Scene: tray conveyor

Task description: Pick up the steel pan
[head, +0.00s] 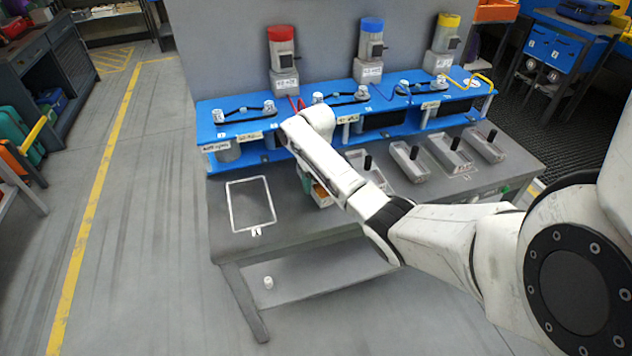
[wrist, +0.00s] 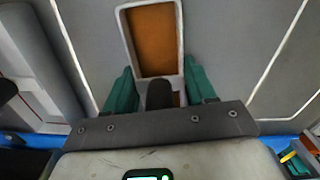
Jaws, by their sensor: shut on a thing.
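A steel pan with a light grey rim (wrist: 179,30) and an orange-brown inside fills the upper middle of the wrist view. Its black handle (wrist: 160,94) stands between the green fingers of my gripper (wrist: 161,82), which is shut on it. In the head view, my gripper (head: 308,184) is mostly hidden behind my arm, over the table's left half. A part of the held pan (head: 322,195) shows below my wrist there. I cannot tell whether the pan is clear of the table.
Several grey pans with black handles, such as one pan (head: 408,176), stand to the right on the grey table (head: 290,220). A white outlined rectangle (head: 231,208) lies on the left, with bare surface inside. A blue rack (head: 225,131) with motor units stands behind.

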